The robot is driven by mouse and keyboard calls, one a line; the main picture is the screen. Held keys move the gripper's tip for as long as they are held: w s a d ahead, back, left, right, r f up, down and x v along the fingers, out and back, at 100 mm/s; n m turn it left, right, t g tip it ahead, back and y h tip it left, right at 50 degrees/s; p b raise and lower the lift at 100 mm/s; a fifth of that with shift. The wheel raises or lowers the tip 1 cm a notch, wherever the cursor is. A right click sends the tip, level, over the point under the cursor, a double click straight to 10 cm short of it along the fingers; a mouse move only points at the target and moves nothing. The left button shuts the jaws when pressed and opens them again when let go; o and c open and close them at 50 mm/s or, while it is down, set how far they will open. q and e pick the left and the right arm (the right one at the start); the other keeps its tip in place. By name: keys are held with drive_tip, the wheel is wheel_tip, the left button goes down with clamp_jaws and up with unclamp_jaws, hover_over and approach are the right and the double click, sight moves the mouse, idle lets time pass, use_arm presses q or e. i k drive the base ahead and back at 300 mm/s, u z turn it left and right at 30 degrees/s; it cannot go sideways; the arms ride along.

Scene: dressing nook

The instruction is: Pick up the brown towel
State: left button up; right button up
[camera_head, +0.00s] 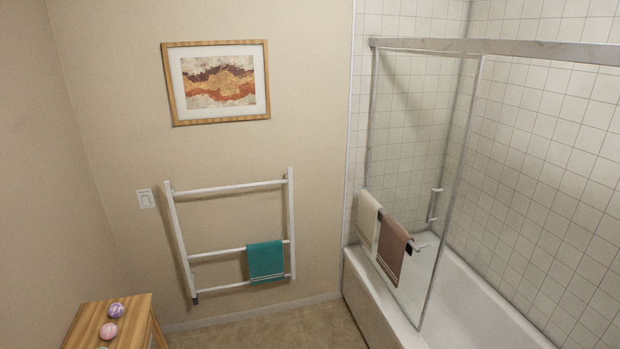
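A brownish-pink towel (392,248) with pale stripes near its lower edge hangs on the bar of the glass shower door, above the tub's edge. It is the only brown towel in view. A cream towel (368,224) hangs on the same bar, just to its left. Neither of my grippers shows in the head view.
A white wall rack (230,186) holds a teal towel (266,261) on its lower bars. The glass shower door (415,140) stands along the white bathtub (482,305). A wooden stool (88,325) with several round items is at lower left. Some beige floor (270,328) is clear.

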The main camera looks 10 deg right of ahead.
sight(394, 240)
drive_tip(key=i, duration=1.95)
